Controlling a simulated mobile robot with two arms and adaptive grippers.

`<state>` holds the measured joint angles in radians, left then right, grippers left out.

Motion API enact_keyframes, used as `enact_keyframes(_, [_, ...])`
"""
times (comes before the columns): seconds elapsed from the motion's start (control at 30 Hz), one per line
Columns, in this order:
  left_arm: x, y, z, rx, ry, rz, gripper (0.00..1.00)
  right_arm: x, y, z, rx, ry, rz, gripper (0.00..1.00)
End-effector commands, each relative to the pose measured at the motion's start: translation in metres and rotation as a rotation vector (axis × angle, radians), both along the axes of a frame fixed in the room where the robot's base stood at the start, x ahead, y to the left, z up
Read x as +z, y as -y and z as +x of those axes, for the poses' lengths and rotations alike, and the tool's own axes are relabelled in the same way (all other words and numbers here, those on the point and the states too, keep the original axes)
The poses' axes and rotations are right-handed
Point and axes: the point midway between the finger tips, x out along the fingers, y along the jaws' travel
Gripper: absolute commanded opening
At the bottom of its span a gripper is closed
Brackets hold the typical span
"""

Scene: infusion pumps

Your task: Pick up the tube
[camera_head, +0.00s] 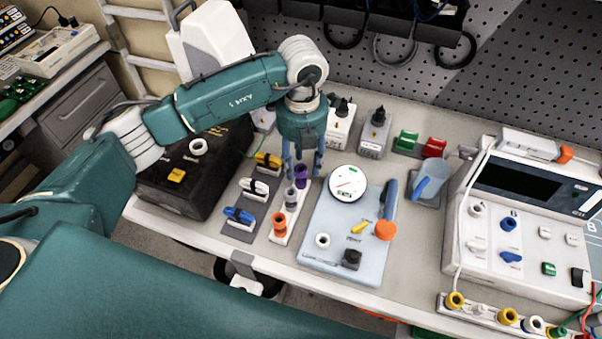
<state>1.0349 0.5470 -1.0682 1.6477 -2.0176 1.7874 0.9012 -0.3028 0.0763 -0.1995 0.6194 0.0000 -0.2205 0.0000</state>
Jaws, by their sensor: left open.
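A white rack (280,237) on the bench holds upright tube-like pieces in a row. They are a purple one (300,178) at the back, a grey one (291,197) in the middle and an orange one (279,223) at the front. I cannot tell which of them the task calls the tube. My left gripper (303,171) points down over the back end of the rack, open, with its fingers on either side of the purple piece. I cannot tell whether the fingers touch it. My right gripper is not in view.
A light blue board (325,250) with a round gauge (348,184) lies right of the rack. Blue, white and yellow clamp-like pieces stand on a grey base (238,232) to its left. A black box (180,175) is further left, and a white pump (520,220) stands at the right.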

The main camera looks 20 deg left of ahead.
Motion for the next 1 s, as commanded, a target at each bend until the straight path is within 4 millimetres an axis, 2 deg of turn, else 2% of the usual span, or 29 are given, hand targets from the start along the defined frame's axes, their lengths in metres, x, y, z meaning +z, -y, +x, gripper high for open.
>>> enact_keyframes(0.03, [-0.003, -0.002, -0.003, 0.003, -0.007, 0.001, 0.43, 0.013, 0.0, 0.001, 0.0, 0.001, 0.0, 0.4])
enact_keyframes(0.07, [-0.008, -0.003, -0.003, 0.003, -0.006, 0.001, 0.43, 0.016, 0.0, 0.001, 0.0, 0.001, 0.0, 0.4])
enact_keyframes(0.2, [-0.027, -0.002, -0.002, 0.001, -0.004, 0.0, 0.43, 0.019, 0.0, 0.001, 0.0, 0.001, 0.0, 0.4])
enact_keyframes(0.47, [-0.033, -0.002, -0.001, 0.0, 0.0, -0.001, 0.43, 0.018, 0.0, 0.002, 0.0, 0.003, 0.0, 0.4])
enact_keyframes(0.5, [-0.033, -0.001, -0.001, 0.0, 0.0, -0.001, 0.41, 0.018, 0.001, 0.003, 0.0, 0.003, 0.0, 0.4])
enact_keyframes(0.7, [-0.033, -0.001, -0.001, 0.0, 0.0, -0.001, 0.03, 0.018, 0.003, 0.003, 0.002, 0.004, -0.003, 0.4])
enact_keyframes(1.0, [-0.032, -0.001, -0.001, 0.0, 0.0, -0.001, 0.02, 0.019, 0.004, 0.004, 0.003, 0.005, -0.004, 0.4])
